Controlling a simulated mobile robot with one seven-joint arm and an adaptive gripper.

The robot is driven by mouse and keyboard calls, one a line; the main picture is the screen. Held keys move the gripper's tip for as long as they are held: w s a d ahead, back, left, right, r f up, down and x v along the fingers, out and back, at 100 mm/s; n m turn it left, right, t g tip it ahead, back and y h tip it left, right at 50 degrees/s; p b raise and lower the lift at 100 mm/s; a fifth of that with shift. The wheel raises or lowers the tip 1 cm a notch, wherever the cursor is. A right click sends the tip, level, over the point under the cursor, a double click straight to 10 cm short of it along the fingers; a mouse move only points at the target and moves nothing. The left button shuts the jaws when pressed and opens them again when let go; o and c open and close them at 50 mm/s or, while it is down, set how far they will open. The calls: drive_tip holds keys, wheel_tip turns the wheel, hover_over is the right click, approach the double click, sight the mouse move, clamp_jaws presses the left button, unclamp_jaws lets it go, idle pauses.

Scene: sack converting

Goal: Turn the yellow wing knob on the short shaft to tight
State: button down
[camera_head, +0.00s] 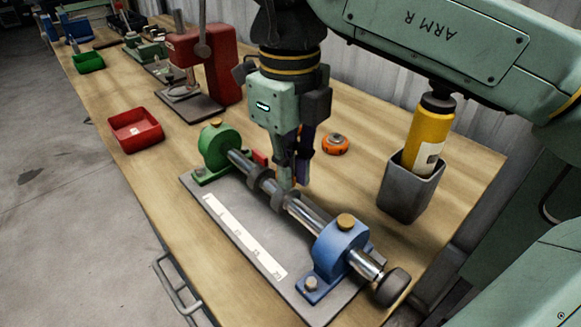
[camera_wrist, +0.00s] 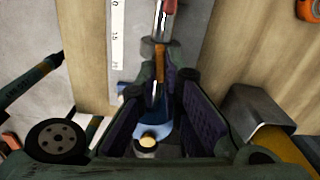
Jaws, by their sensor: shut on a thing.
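My gripper (camera_head: 291,180) points down at the shaft (camera_head: 317,218) between the green and blue blocks, beside the dark collars on it. In the wrist view, my gripper's fingers (camera_wrist: 161,80) are closed around a narrow orange-yellow piece, which I take for the yellow wing knob (camera_wrist: 160,60), above the shiny shaft. In the head view the fingers hide this knob. Its turn angle and how tight it is cannot be told.
The green block (camera_head: 216,148) and blue block (camera_head: 341,250), each with a brass-coloured top knob, stand on a grey plate (camera_head: 232,205) with a white scale. A red bin (camera_head: 136,130), red press (camera_head: 222,65), orange tape measure (camera_head: 335,144) and grey holder (camera_head: 410,190) with a yellow bottle stand around.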

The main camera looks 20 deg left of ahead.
drive_tip(key=shift+m, duration=1)
drive_tip(key=c, duration=1.7)
unclamp_jaws()
drive_tip(key=shift+s, duration=0.1)
drive_tip(key=shift+r, duration=0.1)
wheel_tip(320, 180, up, 7)
drive_tip(key=shift+r, duration=0.2)
